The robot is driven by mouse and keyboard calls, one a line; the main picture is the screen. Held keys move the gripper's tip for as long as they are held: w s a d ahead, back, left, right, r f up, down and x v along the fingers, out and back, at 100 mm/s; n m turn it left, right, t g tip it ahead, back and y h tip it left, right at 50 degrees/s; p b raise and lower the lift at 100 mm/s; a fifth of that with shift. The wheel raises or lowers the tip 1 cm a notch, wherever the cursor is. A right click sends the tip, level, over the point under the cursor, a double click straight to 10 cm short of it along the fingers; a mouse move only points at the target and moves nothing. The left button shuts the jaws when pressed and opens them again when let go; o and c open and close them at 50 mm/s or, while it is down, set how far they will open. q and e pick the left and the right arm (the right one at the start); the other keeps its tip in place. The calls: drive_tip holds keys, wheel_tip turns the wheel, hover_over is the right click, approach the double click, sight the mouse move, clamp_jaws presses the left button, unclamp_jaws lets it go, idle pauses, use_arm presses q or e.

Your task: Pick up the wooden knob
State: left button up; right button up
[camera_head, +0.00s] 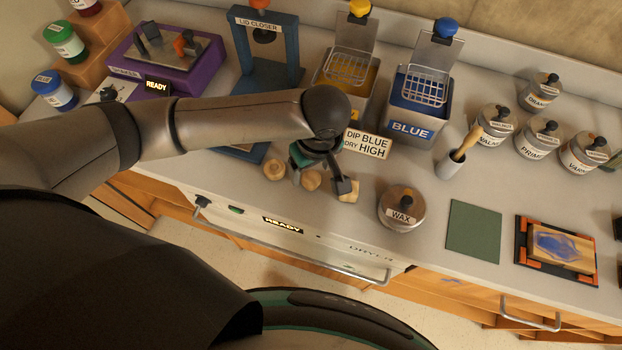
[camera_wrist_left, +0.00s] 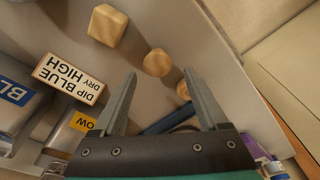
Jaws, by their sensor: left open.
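Three small pale wooden pieces stand in a row on the counter's front part. The left one (camera_head: 274,169) is roundish, the middle one (camera_head: 311,181) is round, and the right one (camera_head: 350,196) is blockier. My left gripper (camera_head: 320,184) is open and empty, pointing down over the middle piece. In the left wrist view, the round piece (camera_wrist_left: 157,62) lies between and just beyond the fingertips (camera_wrist_left: 159,75). The blocky piece (camera_wrist_left: 107,26) is off to the upper left there. The third piece (camera_wrist_left: 183,91) is partly hidden by a finger. My right gripper is not in view.
A "DIP BLUE DRY HIGH" sign (camera_head: 367,143) stands behind the gripper. A wax tin (camera_head: 402,211) is to the right. Yellow and blue dip tanks (camera_head: 411,125) stand behind. The dryer front (camera_head: 290,232) with its handle lies below the counter edge.

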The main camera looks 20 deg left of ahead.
sight(311, 178)
use_arm(q)
drive_tip(key=shift+w+a+f+b, duration=0.1)
drive_tip(key=shift+w+f+b, duration=0.1)
drive_tip(key=shift+f, duration=0.7)
drive_tip(key=shift+w+d+f+b, duration=0.1)
drive_tip(key=shift+f+b, duration=0.05)
drive_tip(key=shift+f, duration=0.75)
drive_tip(key=shift+w+a+f+b, duration=0.1)
drive_tip(key=shift+f+b, duration=0.1)
drive_tip(key=shift+f, duration=0.7)
drive_tip(key=shift+c, duration=0.3)
clamp_jaws()
drive_tip(key=shift+r, duration=0.1)
wheel_tip(311, 178, up, 20)
drive_tip(key=p, duration=0.4)
drive_tip(key=a+f+m+h+b, duration=0.1)
drive_tip(key=a+f+m+b, duration=0.4)
drive_tip(key=m+b, duration=0.4)
drive_tip(key=b, duration=0.4)
drive_tip(key=shift+s+a+f+t+b, duration=0.2)
drive_tip(key=shift+a+f+t+b, duration=0.1)
drive_tip(key=shift+f+b, duration=0.1)
